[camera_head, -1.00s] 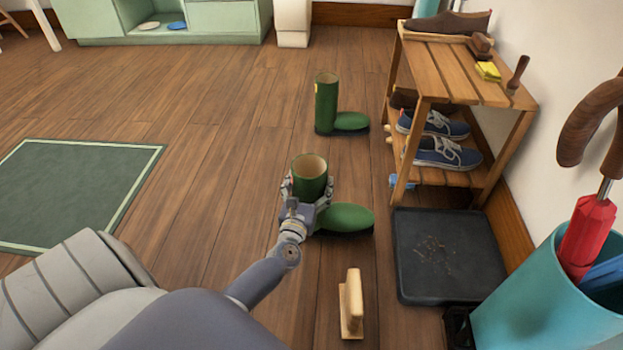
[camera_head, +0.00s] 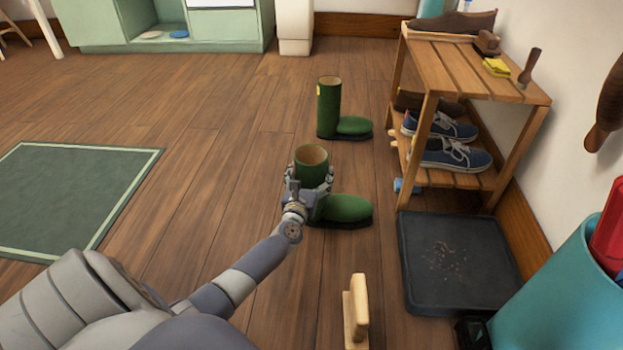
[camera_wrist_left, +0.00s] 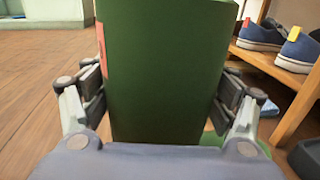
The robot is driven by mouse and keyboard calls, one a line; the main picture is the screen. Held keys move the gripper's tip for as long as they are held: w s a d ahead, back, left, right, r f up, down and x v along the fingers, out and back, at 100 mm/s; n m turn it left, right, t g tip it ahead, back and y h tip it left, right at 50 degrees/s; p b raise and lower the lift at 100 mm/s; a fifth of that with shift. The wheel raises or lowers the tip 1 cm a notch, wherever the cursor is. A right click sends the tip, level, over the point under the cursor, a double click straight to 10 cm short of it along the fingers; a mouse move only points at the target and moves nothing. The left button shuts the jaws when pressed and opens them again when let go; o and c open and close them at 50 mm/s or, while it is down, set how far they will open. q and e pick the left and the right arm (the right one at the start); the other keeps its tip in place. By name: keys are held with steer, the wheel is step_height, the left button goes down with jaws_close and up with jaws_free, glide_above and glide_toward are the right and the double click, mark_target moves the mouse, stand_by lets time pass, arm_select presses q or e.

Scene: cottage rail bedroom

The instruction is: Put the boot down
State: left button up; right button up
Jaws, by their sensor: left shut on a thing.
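A green rubber boot (camera_head: 347,208) with a tan lining stands upright at the middle of the head view, its toe to the right. My left gripper (camera_head: 310,188) is shut on its shaft from the near side. In the left wrist view the green shaft (camera_wrist_left: 165,75) fills the space between the two finger pads. The boot's sole looks to be at or very near the floor; I cannot tell whether it touches. A second green boot (camera_head: 329,108) stands upright on the floor farther back, toe also to the right. My right gripper is not in view.
A wooden shoe rack (camera_head: 455,75) with blue sneakers (camera_head: 450,155) stands at the right. A black tray (camera_head: 460,262) lies in front of it, and a teal umbrella stand (camera_head: 560,290) is nearer. A wooden brush-like item (camera_head: 356,310) stands in front. A green mat (camera_head: 70,200) lies left; floor between is clear.

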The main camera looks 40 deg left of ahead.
arm_select(q)
steer(key=shift+r, duration=0.2)
steer(key=shift+f, duration=0.1)
steer(key=o, duration=1.7)
steer(key=shift+f, duration=0.25)
steer(key=shift+c, duration=0.2)
steer(key=o, duration=0.4)
steer(key=shift+r, duration=0.1)
steer(key=shift+o, duration=0.2)
